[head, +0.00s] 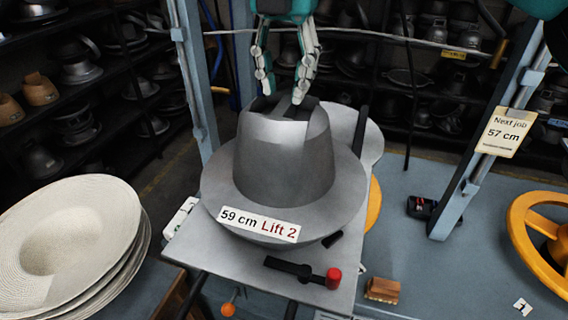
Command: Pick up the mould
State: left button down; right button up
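The mould (284,160) is a grey metal hat shape with a wide brim. It sits upright on a grey plate (222,256) in the middle of the head view. A label on its brim (258,224) reads "59 cm Lift 2". Its top has a recess with a narrow bar (287,108) across it. My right gripper (283,97) points down over this recess. Its two fingers are apart, with the tips at the top of the mould on either side of the bar. I see a gap between them and cannot tell whether they touch anything. My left gripper is not in view.
Blue posts (196,75) stand left and right (478,150) of the mould. A red-tipped lever (303,272) lies in front. Pale hats (65,240) are stacked at left. A yellow handwheel (545,238) is at right. A tag (506,132) reads "Next job 57 cm". Shelves fill the back.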

aim_at(284, 103)
jog(key=shift+w+f+p, duration=0.15)
jog(key=shift+f+p, duration=0.5)
jog(key=shift+f, duration=1.7)
jog(key=shift+a, duration=0.1)
grip_shut()
jog(key=shift+w+r, duration=0.1)
jog(key=shift+r, duration=0.05)
